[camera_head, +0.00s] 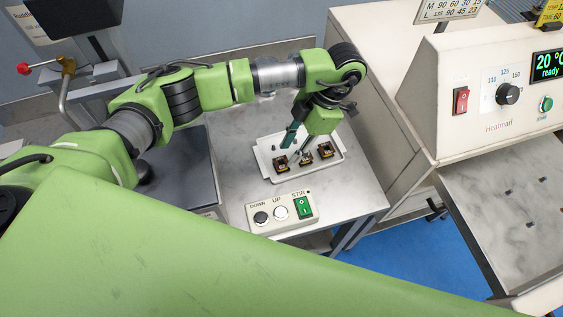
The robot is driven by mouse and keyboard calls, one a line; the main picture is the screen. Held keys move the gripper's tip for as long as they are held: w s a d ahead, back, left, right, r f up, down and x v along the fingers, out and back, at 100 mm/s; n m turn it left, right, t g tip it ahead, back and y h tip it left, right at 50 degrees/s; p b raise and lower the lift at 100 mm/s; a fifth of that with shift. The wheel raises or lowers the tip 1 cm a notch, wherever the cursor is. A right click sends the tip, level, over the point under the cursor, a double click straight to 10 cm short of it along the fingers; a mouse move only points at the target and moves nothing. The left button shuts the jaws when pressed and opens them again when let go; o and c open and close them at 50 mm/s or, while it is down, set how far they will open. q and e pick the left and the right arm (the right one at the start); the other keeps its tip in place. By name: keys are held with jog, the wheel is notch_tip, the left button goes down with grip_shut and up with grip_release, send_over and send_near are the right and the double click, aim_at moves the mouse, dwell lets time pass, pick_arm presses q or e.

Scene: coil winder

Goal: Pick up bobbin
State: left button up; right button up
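Three small dark bobbins with copper-coloured parts sit in a white tray on the metal table: a left one (281,163), a middle one (306,158) and a right one (325,150). The white tray (266,173) has a low rim. My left gripper (293,151) reaches down over the tray, with its fingers just behind the left and middle bobbins. The fingers are small and partly hidden by the wrist, so their opening and any contact with a bobbin cannot be made out. My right gripper is not in view.
A cream heating machine (480,110) with a dial and display stands at the right, above a marbled plate (510,200). Bare table (352,190) lies right of the tray.

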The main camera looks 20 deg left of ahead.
aim_at(284, 162)
pick_arm(q)
jog(key=p+x, duration=0.1)
jog(key=x, duration=0.3)
jog(key=shift+s+a+f+p, duration=0.1)
jog(key=shift+a+f+p, duration=0.15)
jog(key=shift+p, duration=0.15)
jog(key=shift+f, duration=0.2)
jog(key=c, duration=0.7)
jog(key=shift+r, duration=0.6)
jog(key=s+d+r+b, duration=0.3)
jog(key=s+d+r, duration=0.3)
jog(key=d+r, duration=0.5)
jog(key=shift+s+d+r, duration=0.2)
jog(key=shift+d+r, duration=0.2)
jog(key=shift+d, duration=0.3)
